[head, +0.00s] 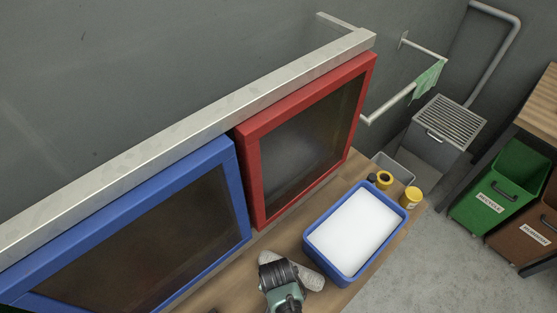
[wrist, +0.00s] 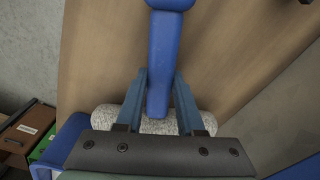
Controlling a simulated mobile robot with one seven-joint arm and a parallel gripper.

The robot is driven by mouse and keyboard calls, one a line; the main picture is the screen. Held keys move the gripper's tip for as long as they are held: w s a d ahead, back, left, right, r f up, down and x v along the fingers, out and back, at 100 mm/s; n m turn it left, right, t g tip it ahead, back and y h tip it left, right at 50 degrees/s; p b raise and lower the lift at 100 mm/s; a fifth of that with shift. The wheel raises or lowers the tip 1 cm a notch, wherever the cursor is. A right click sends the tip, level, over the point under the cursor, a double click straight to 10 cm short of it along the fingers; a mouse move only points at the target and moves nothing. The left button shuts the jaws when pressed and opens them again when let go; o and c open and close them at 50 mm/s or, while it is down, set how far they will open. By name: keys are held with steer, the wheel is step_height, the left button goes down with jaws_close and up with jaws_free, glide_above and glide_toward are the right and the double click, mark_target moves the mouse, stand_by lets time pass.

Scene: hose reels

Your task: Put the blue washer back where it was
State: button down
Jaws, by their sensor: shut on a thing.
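The blue washer has a blue handle (wrist: 162,50) and a speckled grey-white fleece roll as its head. My gripper (wrist: 160,78) is shut on the handle, with one finger on each side of it. The fleece roll (wrist: 104,117) lies crosswise behind the fingers in the wrist view, partly covered by my gripper's body. In the head view the fleece roll (head: 312,279) shows beside my gripper, over the wooden bench (head: 262,243) and left of the blue tub. The handle is hidden there by my arm. I cannot tell whether the washer touches the bench.
A blue tub (head: 345,273) of white foam stands on the bench. Yellow-and-black items (head: 384,180) and a yellow tin (head: 411,197) are beyond it. A red-framed pane (head: 252,183) and a blue-framed pane (head: 240,187) stand behind, below a metal rail (head: 190,125). Bins (head: 497,190) are right.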

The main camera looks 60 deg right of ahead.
steer(key=shift+f, duration=0.2)
steer(key=shift+f, duration=0.2)
steer(key=c, duration=0.5)
jaws_free()
steer(key=shift+r, duration=0.1)
steer(key=r, duration=1.2)
steer(key=shift+a+r, duration=0.1)
steer(key=shift+a, duration=0.1)
